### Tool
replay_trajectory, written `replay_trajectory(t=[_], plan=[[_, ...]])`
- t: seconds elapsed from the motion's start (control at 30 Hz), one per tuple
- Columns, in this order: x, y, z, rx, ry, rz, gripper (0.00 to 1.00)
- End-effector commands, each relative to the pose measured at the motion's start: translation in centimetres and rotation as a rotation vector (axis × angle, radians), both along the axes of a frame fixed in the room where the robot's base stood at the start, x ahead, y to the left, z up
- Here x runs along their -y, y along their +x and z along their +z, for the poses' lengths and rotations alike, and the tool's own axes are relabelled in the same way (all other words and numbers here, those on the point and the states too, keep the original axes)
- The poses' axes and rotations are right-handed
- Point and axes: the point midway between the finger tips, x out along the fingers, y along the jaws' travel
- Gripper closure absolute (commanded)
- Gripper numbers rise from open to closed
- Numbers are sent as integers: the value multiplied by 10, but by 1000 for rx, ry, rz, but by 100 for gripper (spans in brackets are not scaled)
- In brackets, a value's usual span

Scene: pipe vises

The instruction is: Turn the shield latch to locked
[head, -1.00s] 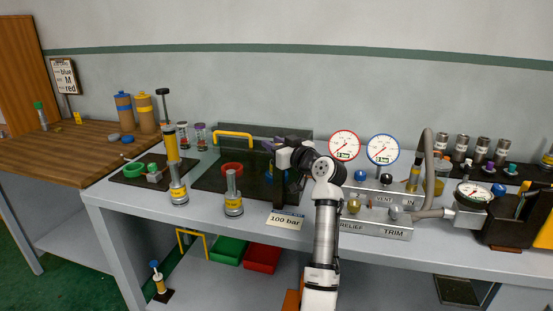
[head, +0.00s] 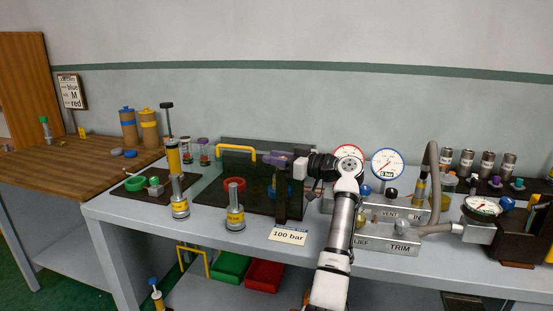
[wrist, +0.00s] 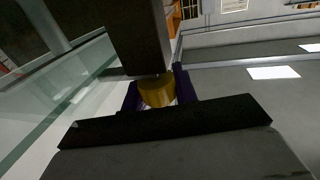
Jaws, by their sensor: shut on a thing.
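The shield is a dark see-through panel (head: 258,180) standing on the bench, with a yellow handle (head: 236,153) at its top left. The purple latch (head: 277,161) is at its upper right, beside a dark post (head: 282,204). My gripper (head: 291,165) is at the latch from the right and shut on it. In the wrist view, purple parts (wrist: 183,84) flank a brass cylinder (wrist: 156,92) under the dark post, close beyond my gripper's dark edge. The glass shield shows at left (wrist: 60,88). The contact and the latch's exact angle are largely hidden.
A red ring (head: 235,184) shows at the shield. Metal cylinders (head: 235,208) stand in front, beside the "100 bar" card (head: 288,235). A valve block (head: 392,240) and gauges (head: 387,163) are at right, with my arm partly over the red-rimmed gauge (head: 348,152).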

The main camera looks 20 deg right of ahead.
Motion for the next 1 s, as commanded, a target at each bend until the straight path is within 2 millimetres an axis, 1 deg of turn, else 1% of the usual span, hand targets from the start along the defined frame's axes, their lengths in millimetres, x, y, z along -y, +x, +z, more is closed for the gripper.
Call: replay_trajectory(t=[0.23,0.27,0.4,0.67,0.77,0.87,1.0], plan=[[-1,0,-2,-4,-1,3,94],[-1,0,-2,-4,-1,3,69],[-1,0,-2,-4,-1,2,51],[0,0,-1,-1,0,0,50],[3,-3,-1,-1,0,-1,50],[11,-11,-2,0,0,-2,50],[31,-32,-3,-1,1,-3,50]])
